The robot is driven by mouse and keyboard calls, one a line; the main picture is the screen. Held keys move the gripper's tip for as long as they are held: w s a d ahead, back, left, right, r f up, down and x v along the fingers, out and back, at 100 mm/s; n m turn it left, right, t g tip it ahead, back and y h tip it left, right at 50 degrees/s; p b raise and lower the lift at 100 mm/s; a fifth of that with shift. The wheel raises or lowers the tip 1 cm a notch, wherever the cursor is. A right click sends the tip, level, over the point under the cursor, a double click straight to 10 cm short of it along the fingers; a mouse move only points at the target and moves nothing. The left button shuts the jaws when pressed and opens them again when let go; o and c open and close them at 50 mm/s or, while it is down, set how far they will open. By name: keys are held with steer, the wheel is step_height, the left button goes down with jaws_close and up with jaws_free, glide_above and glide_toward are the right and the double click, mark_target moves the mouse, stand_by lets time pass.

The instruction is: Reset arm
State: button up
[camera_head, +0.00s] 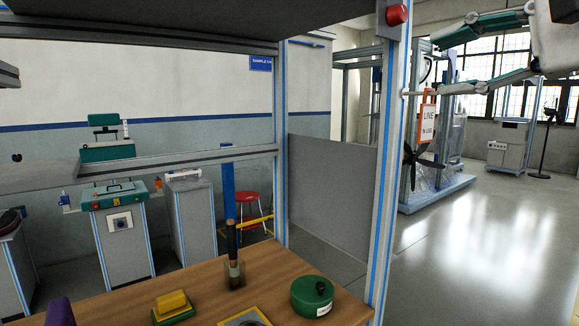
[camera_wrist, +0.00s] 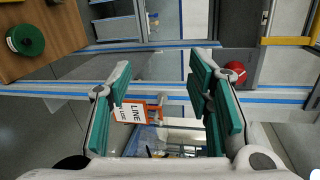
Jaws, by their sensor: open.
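My gripper (camera_head: 422,67) is at the upper right of the head view, its two green-padded fingers wide apart and pointing left. The lower fingertip overlaps the blue-striped metal post in the picture; I cannot tell whether it touches. In the wrist view my gripper (camera_wrist: 162,72) is open with nothing held between its fingers. An orange-framed LINE sign (camera_head: 427,115) hangs just below the lower finger in the head view. The sign also shows between the fingers in the wrist view (camera_wrist: 130,112), behind them.
The post (camera_head: 391,150) carries a red button (camera_head: 397,15) at its top. A wooden bench (camera_head: 262,262) holds a green round tin (camera_head: 312,296), a yellow-topped block (camera_head: 172,303) and a dark upright tool (camera_head: 233,245). A grey panel (camera_head: 330,190) stands behind. The floor at right (camera_head: 480,240) is clear.

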steer(key=s+a+f+n+g+h+p, duration=0.1)
steer(key=s+a+f+n+g+h, duration=0.2)
steer(key=f, duration=0.5)
steer(key=s+a+f+n+g+p, duration=0.1)
steer(key=s+a+f+g+p, duration=0.15)
steer(key=s+f, duration=0.4)
steer(key=s+d+f+n+g+h+p, duration=0.2)
steer(key=s+f+n+h, duration=0.4)
steer(key=s+f, duration=0.5)
step_height(320, 180, down, 3)
steer(key=shift+d+f+n+h, duration=0.1)
steer(key=shift+d+n+h, duration=0.25)
steer(key=shift+n, duration=0.45)
steer(key=shift+a+g, duration=0.1)
steer(key=shift+g, duration=0.15)
